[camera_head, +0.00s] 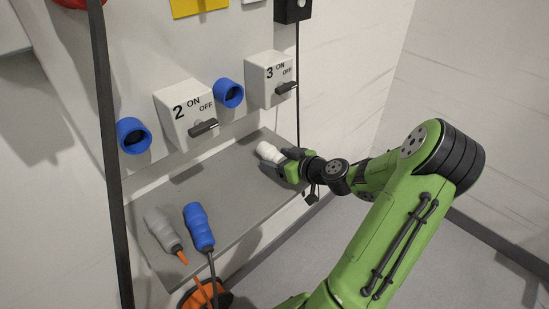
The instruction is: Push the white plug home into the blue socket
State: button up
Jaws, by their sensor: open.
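A white plug (268,152) lies at the right end of the grey shelf, with its ribbed body pointing up and left. My gripper (288,162) is open right at the plug's near end, from the right. The fingers are small and partly hidden, so I cannot tell whether they touch the plug or lie around it. One blue socket (133,136) is on the panel left of switch 2. Another blue socket (229,93) is between switches 2 and 3. Both sockets look empty.
The grey shelf (225,190) is bare in its middle. A grey plug (161,228) with an orange cable and a blue plug (198,227) lie at its left. Switch box 2 (180,112) and switch box 3 (266,78) jut out above it with black handles.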

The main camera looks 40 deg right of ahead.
jog(key=shift+r, duration=0.1)
jog(key=c, duration=1.1)
